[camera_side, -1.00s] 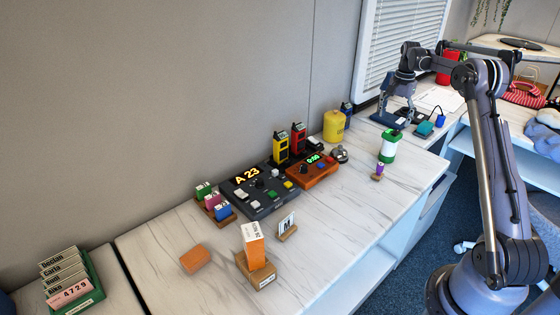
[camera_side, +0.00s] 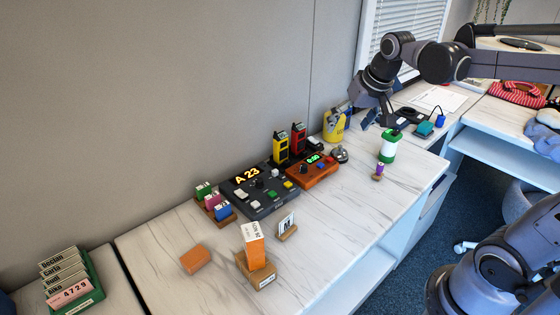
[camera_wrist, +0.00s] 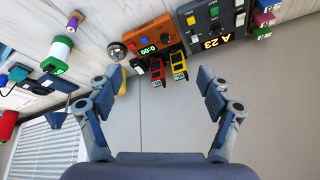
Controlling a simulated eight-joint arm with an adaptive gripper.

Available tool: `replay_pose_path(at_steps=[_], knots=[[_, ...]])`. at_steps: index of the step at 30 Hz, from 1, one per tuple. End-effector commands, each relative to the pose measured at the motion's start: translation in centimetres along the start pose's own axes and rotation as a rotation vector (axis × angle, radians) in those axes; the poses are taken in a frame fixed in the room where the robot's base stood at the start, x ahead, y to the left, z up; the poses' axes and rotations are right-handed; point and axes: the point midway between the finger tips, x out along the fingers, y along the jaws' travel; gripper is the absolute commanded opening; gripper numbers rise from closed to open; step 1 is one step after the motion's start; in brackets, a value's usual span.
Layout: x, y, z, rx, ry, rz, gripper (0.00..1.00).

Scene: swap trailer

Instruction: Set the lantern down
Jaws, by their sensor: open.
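A lantern (camera_side: 389,146) with a white body and green top and base stands upright on the white marbled counter (camera_side: 345,215). In the wrist view the lantern (camera_wrist: 57,54) is at the upper left, clear of my fingers. My gripper (camera_side: 356,119) is open in the air, to the left of and above the lantern, apart from it. In the side view it overlaps the yellow canister (camera_side: 331,131) and partly hides it. In the wrist view my gripper (camera_wrist: 163,85) has its fingers wide apart, with nothing between them.
An orange box with a green display (camera_side: 313,170), a dark console reading A 23 (camera_side: 262,197), and yellow and red handsets (camera_side: 281,149) stand along the wall. A silver bell-like object (camera_side: 341,155) and a small purple-topped item (camera_side: 379,169) are near the lantern.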

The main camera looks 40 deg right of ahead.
Motion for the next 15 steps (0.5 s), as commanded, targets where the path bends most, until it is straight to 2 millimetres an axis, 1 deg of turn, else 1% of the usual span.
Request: replay_pose_path(at_steps=[1, 6, 9, 12, 15], knots=[[-0.3, -0.9, 2.0, -0.057, 0.019, -0.019, 0.79], [-0.6, -2.9, 7.6, -0.233, 0.084, -0.076, 0.79], [-0.4, -3.6, 10.4, -0.322, 0.119, -0.105, 0.79], [-0.1, -4.0, 12.5, -0.388, 0.147, -0.127, 0.79], [0.2, -4.2, 13.7, -0.430, 0.166, -0.141, 0.79]])
